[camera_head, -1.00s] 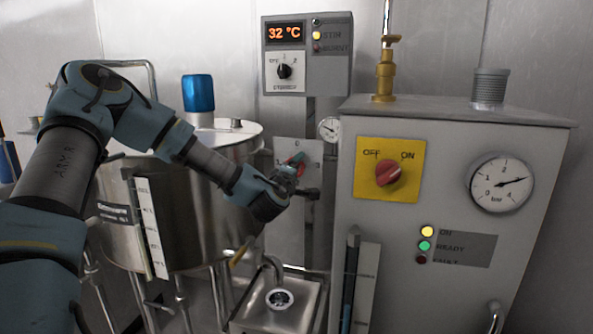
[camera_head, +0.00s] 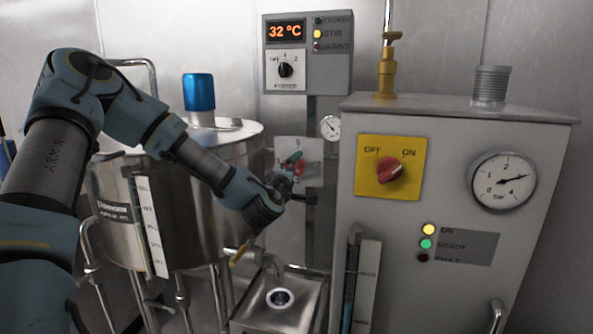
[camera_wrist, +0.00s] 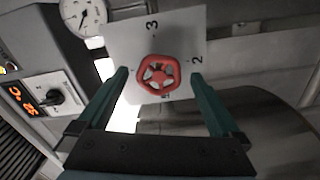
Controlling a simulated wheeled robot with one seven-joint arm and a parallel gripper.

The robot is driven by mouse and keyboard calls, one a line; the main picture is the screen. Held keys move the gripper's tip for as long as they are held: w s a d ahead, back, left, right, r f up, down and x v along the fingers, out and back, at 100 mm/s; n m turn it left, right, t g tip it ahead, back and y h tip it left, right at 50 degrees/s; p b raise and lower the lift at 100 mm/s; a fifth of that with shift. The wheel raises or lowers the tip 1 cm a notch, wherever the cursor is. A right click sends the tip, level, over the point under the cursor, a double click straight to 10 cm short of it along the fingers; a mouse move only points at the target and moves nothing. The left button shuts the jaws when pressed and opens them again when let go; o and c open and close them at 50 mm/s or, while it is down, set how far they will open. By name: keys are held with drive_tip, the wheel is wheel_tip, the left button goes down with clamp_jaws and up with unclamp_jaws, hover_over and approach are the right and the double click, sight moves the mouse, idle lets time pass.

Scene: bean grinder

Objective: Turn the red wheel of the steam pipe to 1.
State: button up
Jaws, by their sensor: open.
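The red wheel (camera_wrist: 146,86) is a spoked handwheel in front of a pale plate (camera_wrist: 120,38) with numbers around it; 3 and 2 are readable in the wrist view. A further number below the wheel is mostly hidden. My gripper (camera_wrist: 160,76) is open, with one teal finger to either side of the wheel in the picture. I cannot tell whether the fingertips reach the rim. In the head view my gripper (camera_head: 294,177) is at the plate (camera_head: 315,151) and hides most of the wheel (camera_head: 299,166).
The steel tank (camera_head: 190,215) stands left and behind my arm. The grey boiler cabinet (camera_head: 460,130), with an OFF/ON knob (camera_head: 390,170), is close on the right. A control box (camera_head: 330,60) reading 32 °C hangs above. A small sink (camera_head: 280,298) lies below.

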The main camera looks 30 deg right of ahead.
drive_tip(key=v, duration=0.7)
drive_tip(key=shift+b, duration=0.4)
drive_tip(key=shift+s, duration=0.15)
drive_tip(key=a+f+m+g+y+p, duration=0.2)
drive_tip(key=a+f+m+g+y, duration=0.15)
drive_tip(key=a, duration=0.35)
drive_tip(key=a+f+m+g+y+p, duration=0.2)
drive_tip(key=a+f+m+g+p, duration=0.15)
drive_tip(key=a, duration=0.35)
drive_tip(key=s+a+r+g+y+p, duration=0.1)
drive_tip(key=s+a+r+y, duration=0.1)
drive_tip(key=a, duration=0.6)
drive_tip(key=s+a+r+g+y+p, duration=0.1)
drive_tip(key=s+a+r+g+y, duration=0.1)
drive_tip(key=s+a, duration=0.3)
drive_tip(key=s+a+r+g+y+p, duration=0.1)
drive_tip(key=s+a, duration=0.3)
drive_tip(key=a, duration=0.7)
drive_tip(key=shift+r+m+g+y, duration=0.3)
drive_tip(key=shift+r+y, duration=0.2)
drive_tip(key=shift+y, duration=0.25)
